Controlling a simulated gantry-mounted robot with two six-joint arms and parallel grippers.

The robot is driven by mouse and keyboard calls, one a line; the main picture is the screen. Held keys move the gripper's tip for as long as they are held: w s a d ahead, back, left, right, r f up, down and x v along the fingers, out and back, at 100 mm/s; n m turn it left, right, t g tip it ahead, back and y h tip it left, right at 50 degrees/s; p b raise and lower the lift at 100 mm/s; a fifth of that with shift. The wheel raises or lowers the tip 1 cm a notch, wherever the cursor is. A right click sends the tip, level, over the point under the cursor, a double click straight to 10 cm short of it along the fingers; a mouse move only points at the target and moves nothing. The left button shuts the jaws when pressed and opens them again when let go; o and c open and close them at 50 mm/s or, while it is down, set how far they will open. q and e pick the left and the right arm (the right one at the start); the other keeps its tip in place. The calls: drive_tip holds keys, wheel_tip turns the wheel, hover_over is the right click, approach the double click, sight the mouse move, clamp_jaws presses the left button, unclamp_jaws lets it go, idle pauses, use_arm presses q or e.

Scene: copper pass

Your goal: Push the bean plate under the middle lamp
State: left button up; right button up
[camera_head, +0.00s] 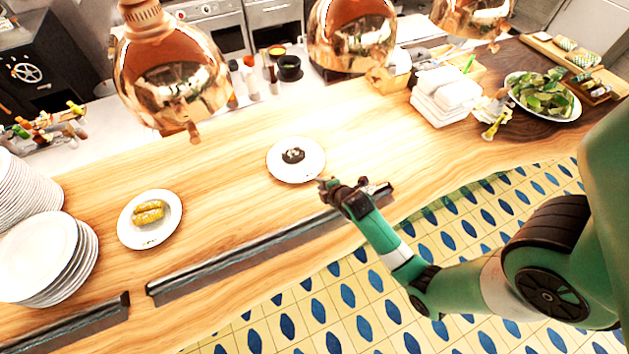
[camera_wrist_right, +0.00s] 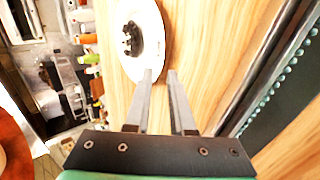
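The white plate with a small dark heap (camera_head: 293,155), seemingly the bean plate (camera_head: 312,170), stands on the wooden counter. The middle copper lamp (camera_head: 350,35) hangs behind it and to its right. My right gripper (camera_head: 326,184) is just off the plate's front right edge. In the right wrist view, its two empty fingers (camera_wrist_right: 160,73) are a little apart and overlap the near rim of the plate (camera_wrist_right: 155,35). I cannot tell whether they touch it. My left gripper is out of view.
Other lamps hang left (camera_head: 172,75) and right (camera_head: 472,15). A plate of yellow food (camera_head: 128,225) and plate stacks (camera_head: 40,255) stand left. White napkins (camera_head: 445,95) and a green salad plate (camera_head: 515,80) are right. Dark metal rails (camera_head: 240,255) line the front edge.

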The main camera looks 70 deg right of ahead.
sight(308, 177)
drive_tip(key=b+x, duration=0.2)
drive_tip(key=x, duration=0.7)
drive_tip(key=shift+w+d+f+b, duration=0.15)
drive_tip(key=shift+w+d+b, duration=0.05)
drive_tip(key=shift+d+b, duration=0.1)
drive_tip(key=shift+a, duration=0.1)
drive_tip(key=shift+c, duration=0.2)
clamp_jaws()
idle(0.7)
